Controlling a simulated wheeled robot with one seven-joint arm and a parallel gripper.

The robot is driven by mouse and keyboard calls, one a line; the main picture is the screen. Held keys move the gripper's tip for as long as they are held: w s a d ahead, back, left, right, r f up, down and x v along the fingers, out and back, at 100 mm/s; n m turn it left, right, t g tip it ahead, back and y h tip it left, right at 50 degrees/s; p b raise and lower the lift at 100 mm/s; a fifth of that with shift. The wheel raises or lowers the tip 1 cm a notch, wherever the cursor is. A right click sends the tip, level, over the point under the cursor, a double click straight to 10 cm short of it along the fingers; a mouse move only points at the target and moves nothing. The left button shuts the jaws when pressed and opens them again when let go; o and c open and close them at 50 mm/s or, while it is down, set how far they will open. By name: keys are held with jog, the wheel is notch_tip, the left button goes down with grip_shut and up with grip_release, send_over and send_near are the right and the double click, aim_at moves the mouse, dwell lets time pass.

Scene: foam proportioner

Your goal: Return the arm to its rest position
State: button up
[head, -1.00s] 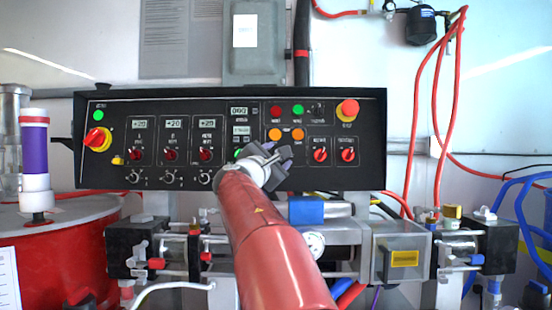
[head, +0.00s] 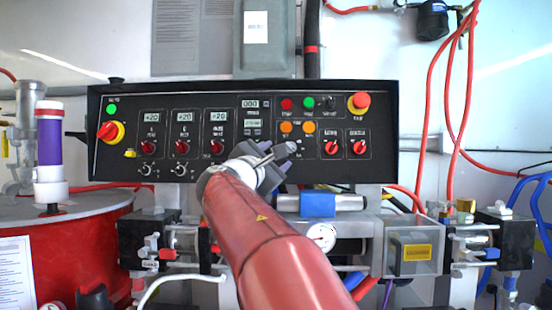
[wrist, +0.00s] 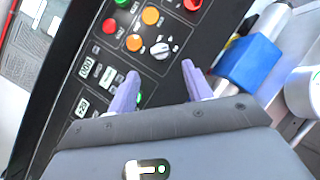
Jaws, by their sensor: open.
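My red arm reaches up from the bottom of the head view. My gripper (head: 275,155) is in front of the lower middle of the black control panel (head: 385,105). In the wrist view my gripper (wrist: 158,85) has its two purple-grey fingers apart, with nothing between them. A selector knob (wrist: 163,48) and several orange, red and green buttons show on the panel beyond the fingertips. The gripper seems apart from the panel, but the exact gap is hard to tell. My forearm hides part of the machinery below.
A blue block (head: 318,204) and a pressure gauge (head: 321,237) sit just right of my arm. A red drum (head: 75,245) with a purple-and-white cylinder (head: 48,150) stands at left. Red hoses (head: 432,110) hang at right. Open space lies in front of the panel.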

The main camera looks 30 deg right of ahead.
dwell(0.3)
jog(key=s+a+f+m+g+y, duration=0.1)
jog(key=s+a+f+m+y, duration=0.4)
jog(key=f, duration=0.9)
jog(key=s+a+f+m+g+y, duration=0.2)
jog(key=s+a+f+m+y, duration=0.3)
jog(key=s+a+f, duration=0.4)
jog(key=s+a+f+m+g+y, duration=0.2)
jog(key=s+a+f+m+y, duration=0.3)
jog(key=s+f, duration=0.8)
notch_tip(320, 180, down, 6)
jog(key=shift+a+f+y, duration=0.1)
jog(key=shift+a+y, duration=1.1)
jog(key=shift+a, duration=0.05)
